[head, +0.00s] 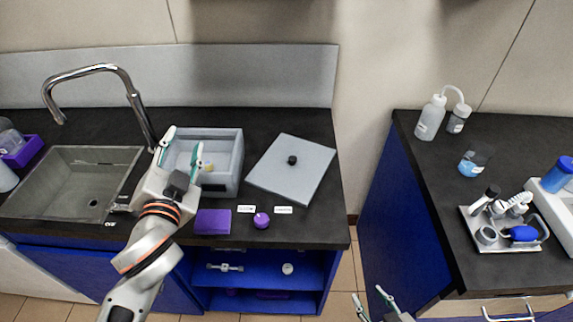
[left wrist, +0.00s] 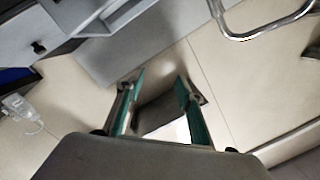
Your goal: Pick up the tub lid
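The tub lid (head: 275,178) is a flat grey square with a small black knob (head: 292,160). It lies turned at an angle on the dark counter, right of the grey tub (head: 238,165). The tub is uncovered, with something small and yellow inside. In the left wrist view the lid's knob (left wrist: 38,48) shows at the upper left. My left gripper (head: 184,141) is open and empty, over the tub's left side in the head view and apart from the lid. My right gripper (head: 368,293) is open and empty at the bottom, away from the counter.
A sink (head: 75,185) with a tall faucet (head: 135,100) is left of the tub. A purple box (head: 213,222), a purple round item (head: 262,220) and labels line the front edge. The right counter (head: 420,160) holds bottles and a tool tray, beyond a floor gap.

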